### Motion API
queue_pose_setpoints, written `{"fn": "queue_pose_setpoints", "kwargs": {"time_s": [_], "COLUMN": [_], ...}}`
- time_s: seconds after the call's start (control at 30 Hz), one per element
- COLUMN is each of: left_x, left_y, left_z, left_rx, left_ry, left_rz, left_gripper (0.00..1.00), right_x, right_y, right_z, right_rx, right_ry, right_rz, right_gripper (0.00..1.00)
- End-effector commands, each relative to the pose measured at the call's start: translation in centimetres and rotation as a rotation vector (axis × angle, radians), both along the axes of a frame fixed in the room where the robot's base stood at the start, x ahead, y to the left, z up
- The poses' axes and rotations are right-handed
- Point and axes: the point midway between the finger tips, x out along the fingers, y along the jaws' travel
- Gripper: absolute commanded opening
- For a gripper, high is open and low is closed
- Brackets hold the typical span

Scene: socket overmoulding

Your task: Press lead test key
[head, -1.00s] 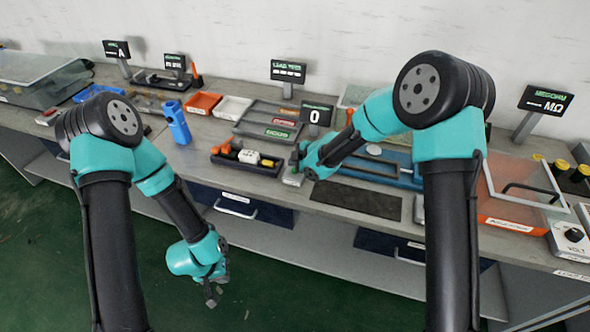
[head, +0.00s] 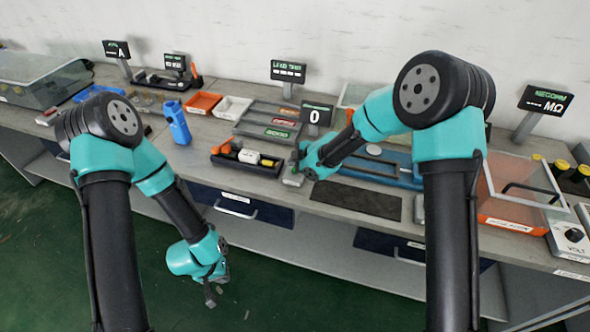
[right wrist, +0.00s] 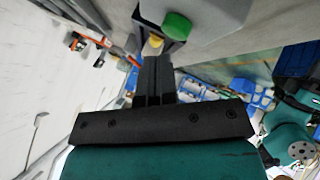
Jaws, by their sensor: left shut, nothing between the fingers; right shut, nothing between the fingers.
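The lead test display (head: 288,71) stands at the back of the bench and shows dashes. A small grey box (head: 293,180) sits near the bench's front edge, partly hidden by my right gripper (head: 297,164). A yellow piece (right wrist: 156,41) shows at the fingertips. I cannot tell whether the fingers touch the key. My left gripper (head: 211,294) is shut and empty, hanging low in front of the bench.
A black tray (head: 228,164) with orange and white parts lies left of my right gripper. A blue tool (head: 174,122) stands farther left. A dark mat (head: 356,199) lies to the right, and a counter display (head: 316,114) reading 0 stands behind.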

Motion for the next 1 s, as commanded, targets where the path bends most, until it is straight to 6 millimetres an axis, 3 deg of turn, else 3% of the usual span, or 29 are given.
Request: {"fn": "queue_pose_setpoints", "kwargs": {"time_s": [1.0], "left_x": [0.0], "left_y": [0.0], "left_z": [0.0], "left_rx": [0.0], "left_ry": [0.0], "left_rz": [0.0], "left_gripper": [0.0], "right_x": [-0.01], "right_y": [0.01], "right_z": [-0.87], "right_rx": [-0.001], "right_ry": [0.0], "right_rz": [0.001], "right_gripper": [0.0]}}
